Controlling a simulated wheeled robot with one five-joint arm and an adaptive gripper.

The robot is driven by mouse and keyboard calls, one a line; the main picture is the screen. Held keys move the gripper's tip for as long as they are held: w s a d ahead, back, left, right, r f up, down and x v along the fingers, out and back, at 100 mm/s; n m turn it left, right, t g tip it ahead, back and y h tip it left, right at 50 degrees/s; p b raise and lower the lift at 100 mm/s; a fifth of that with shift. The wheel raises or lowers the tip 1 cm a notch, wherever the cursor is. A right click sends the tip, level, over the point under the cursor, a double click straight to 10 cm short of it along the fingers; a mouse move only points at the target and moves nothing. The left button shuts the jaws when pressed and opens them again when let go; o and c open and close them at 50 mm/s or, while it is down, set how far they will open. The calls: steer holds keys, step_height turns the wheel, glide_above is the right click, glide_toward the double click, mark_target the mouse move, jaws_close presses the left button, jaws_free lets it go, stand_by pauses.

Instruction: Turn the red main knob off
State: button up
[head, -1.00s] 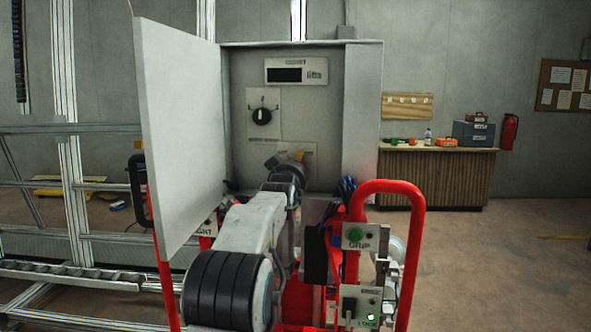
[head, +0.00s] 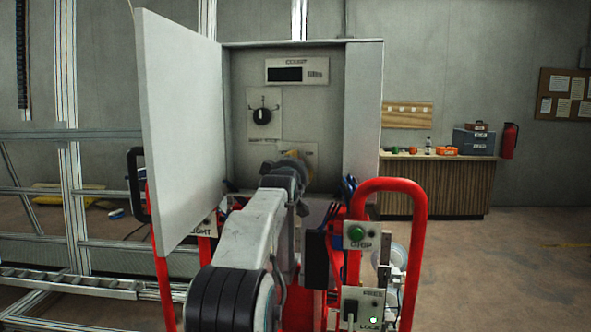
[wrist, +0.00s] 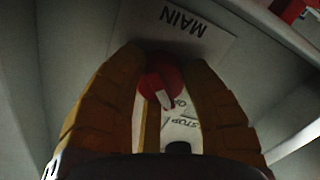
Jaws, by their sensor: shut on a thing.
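The red main knob (wrist: 157,84), with a white pointer mark, shows in the wrist view between the two yellow-brown fingers of my gripper (wrist: 166,64). The fingers are shut on it, one along each side. A white plate (wrist: 190,35) reading "MAIN" lies behind it, and part of a "STOP" label (wrist: 184,124) shows below the knob. In the head view my gripper (head: 298,166) is at the lower part of the open cabinet's back panel (head: 285,131), and the arm and gripper hide the red knob there.
A black selector knob (head: 262,116) and a dark display (head: 286,74) sit above on the panel. The cabinet door (head: 180,130) stands open at the left. A workbench (head: 437,187) is against the back wall, with open floor at the right.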

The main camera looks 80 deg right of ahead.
steer(key=shift+d+f, duration=0.1)
steer(key=shift+f, duration=0.35)
steer(key=o, duration=1)
steer(key=shift+s, duration=0.1)
steer(key=shift+o, duration=1.1)
steer(key=shift+r, duration=0.25)
steer(key=a, duration=1.2)
steer(key=shift+r, duration=0.15)
